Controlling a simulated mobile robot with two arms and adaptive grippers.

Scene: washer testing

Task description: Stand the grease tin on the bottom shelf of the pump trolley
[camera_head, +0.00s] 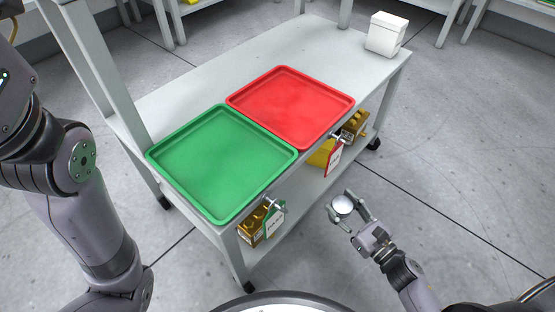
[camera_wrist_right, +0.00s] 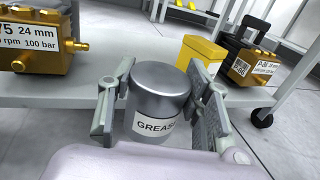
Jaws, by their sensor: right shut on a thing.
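The grease tin (camera_head: 342,205) is a grey metal can with a white label reading GREASE; it fills the middle of the right wrist view (camera_wrist_right: 158,98). My right gripper (camera_head: 349,206) is shut on it, with one finger on each side, and holds it upright. The pump trolley's bottom shelf (camera_head: 303,197) lies to the left of the tin in the head view. In the right wrist view the shelf's edge (camera_wrist_right: 60,101) runs behind the tin, with a brass pump (camera_wrist_right: 40,45) on the left. My left arm shows at the left, but its gripper is out of view.
A yellow box (camera_wrist_right: 203,53) and another brass pump (camera_wrist_right: 252,66) stand on the right part of the shelf. A green tray (camera_head: 220,165) and a red tray (camera_head: 290,105) lie on the trolley top, with a white box (camera_head: 385,35) at the far corner. Tags hang along the near side.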

